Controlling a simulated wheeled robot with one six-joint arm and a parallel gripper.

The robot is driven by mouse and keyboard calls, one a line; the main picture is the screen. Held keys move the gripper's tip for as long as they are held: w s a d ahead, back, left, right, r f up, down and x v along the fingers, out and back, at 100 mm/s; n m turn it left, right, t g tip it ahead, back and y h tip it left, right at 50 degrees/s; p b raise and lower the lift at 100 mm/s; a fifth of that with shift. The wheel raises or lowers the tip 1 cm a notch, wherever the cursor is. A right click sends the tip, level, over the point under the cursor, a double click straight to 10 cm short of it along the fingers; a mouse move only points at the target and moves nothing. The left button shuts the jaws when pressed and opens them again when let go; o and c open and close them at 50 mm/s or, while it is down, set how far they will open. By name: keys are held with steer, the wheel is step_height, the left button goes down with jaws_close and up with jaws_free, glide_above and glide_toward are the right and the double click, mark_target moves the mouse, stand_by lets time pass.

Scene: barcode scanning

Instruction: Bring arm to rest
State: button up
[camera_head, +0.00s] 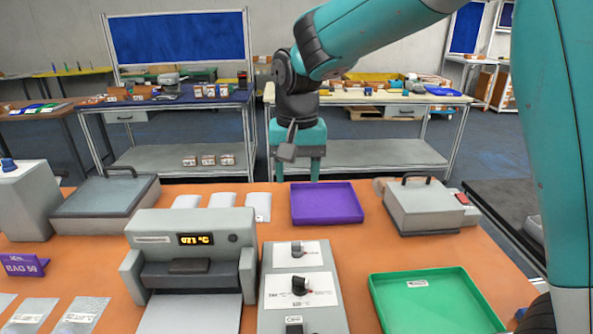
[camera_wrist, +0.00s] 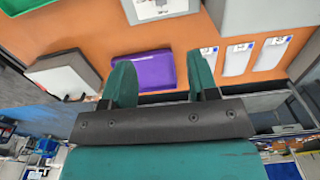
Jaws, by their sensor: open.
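My gripper (camera_head: 299,172) hangs from the teal arm with its fingers pointing down, above the far edge of the orange table (camera_head: 375,259). It is apart from the table and nothing is between its fingers. In the wrist view my gripper (camera_wrist: 163,82) shows two teal fingers standing wide apart. A purple tray (camera_head: 326,203) lies on the table just in front of the gripper and looks empty. It also shows in the wrist view (camera_wrist: 146,72), between and beyond the fingers.
A grey device with a display (camera_head: 190,250), a grey switch panel (camera_head: 300,285) and an empty green tray (camera_head: 432,303) stand nearer. Grey boxes (camera_head: 425,207) stand to the right and left (camera_head: 105,200). White pouches (camera_head: 221,200) lie left of the purple tray. Shelved tables (camera_head: 385,153) stand behind.

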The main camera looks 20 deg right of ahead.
steer(key=s+a+n+y, duration=0.2)
steer(key=s+n, duration=0.3)
steer(key=s, duration=0.7)
steer(key=s+a+r+n+y, duration=0.1)
steer(key=s+n, duration=0.4)
steer(key=s, duration=0.7)
steer(key=shift+a+r+n+y, duration=0.2)
steer(key=shift+a+n+y, duration=0.2)
steer(key=shift+a+y, duration=0.25)
